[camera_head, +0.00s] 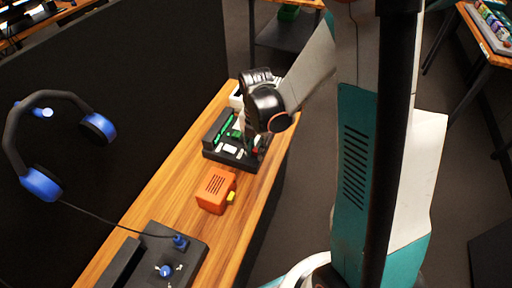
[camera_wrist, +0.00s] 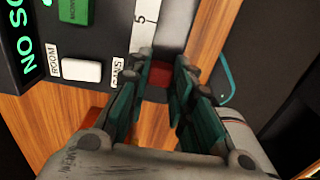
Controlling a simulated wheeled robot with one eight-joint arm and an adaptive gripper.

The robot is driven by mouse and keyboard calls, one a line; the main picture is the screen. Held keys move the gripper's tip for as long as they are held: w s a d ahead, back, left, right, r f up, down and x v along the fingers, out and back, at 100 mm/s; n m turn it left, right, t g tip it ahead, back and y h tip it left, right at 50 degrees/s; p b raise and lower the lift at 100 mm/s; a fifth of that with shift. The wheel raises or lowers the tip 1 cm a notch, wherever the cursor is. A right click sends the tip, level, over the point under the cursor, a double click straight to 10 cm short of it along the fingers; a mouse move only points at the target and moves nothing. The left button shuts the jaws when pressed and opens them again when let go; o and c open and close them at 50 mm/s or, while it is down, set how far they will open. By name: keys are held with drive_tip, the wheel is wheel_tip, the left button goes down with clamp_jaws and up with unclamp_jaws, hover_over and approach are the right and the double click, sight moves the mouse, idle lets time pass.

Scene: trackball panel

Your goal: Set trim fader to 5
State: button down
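The control panel (camera_wrist: 113,25) is dark and stands on the wooden desk. In the wrist view a white scale strip marked 5 (camera_wrist: 142,20) runs down the panel. A red cap (camera_wrist: 160,74) sits below the 5, at the lower end of the visible strip; I take it for the trim fader, though no trim label is readable. My gripper (camera_wrist: 162,68) has its two fingers on either side of the red cap. The fingers hide the cap's sides, so contact is unclear. In the head view my gripper (camera_head: 255,147) is over the panel's right part.
A white button (camera_wrist: 82,70) labelled ROOM and a green-lettered display (camera_wrist: 20,45) lie left of the fingers. In the head view an orange box (camera_head: 214,190), a black unit with a blue knob (camera_head: 166,271) and headphones (camera_head: 42,184) are nearer. The desk's right edge is close.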

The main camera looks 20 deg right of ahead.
drive_tip(key=w+d, duration=0.3)
drive_tip(key=shift+w+d, duration=0.25)
drive_tip(key=shift+w, duration=0.05)
drive_tip(key=c, duration=1.4)
unclamp_jaws()
wheel_tip(320, 180, up, 12)
drive_tip(key=shift+s+a, duration=0.1)
drive_tip(key=s+a+r+m+t, duration=0.3)
drive_tip(key=s+m, duration=0.5)
drive_tip(key=m, duration=0.5)
drive_tip(key=s+a+r+m+t, duration=0.3)
drive_tip(key=s+m, duration=0.6)
drive_tip(key=m, duration=0.5)
wheel_tip(320, 180, up, 2)
drive_tip(key=shift+a+r+t, duration=0.15)
drive_tip(key=shift+r+t, duration=0.05)
drive_tip(key=shift+t, duration=0.4)
